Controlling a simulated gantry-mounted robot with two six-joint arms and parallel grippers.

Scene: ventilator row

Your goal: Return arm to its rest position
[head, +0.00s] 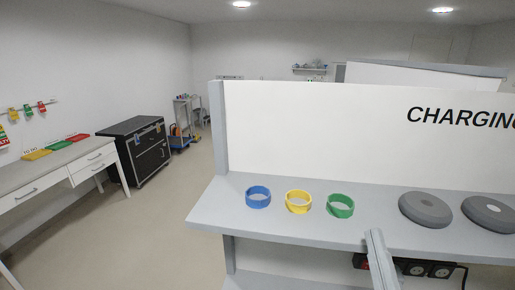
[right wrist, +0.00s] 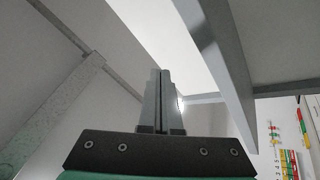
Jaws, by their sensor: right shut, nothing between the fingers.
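My right gripper (head: 376,236) shows in the head view as a narrow grey shape at the front edge of the grey shelf (head: 225,205). In the right wrist view its two fingers (right wrist: 161,73) are pressed together, with nothing between them. They point up the picture, away from the dark mount with its screws. My left gripper is not in view.
On the shelf stand a blue ring (head: 258,197), a yellow ring (head: 299,202), a green ring (head: 340,206) and two grey discs (head: 425,210) (head: 490,214). Sockets (head: 417,268) sit below the shelf. A desk (head: 50,180) and black cabinet (head: 140,150) stand left; the floor between is clear.

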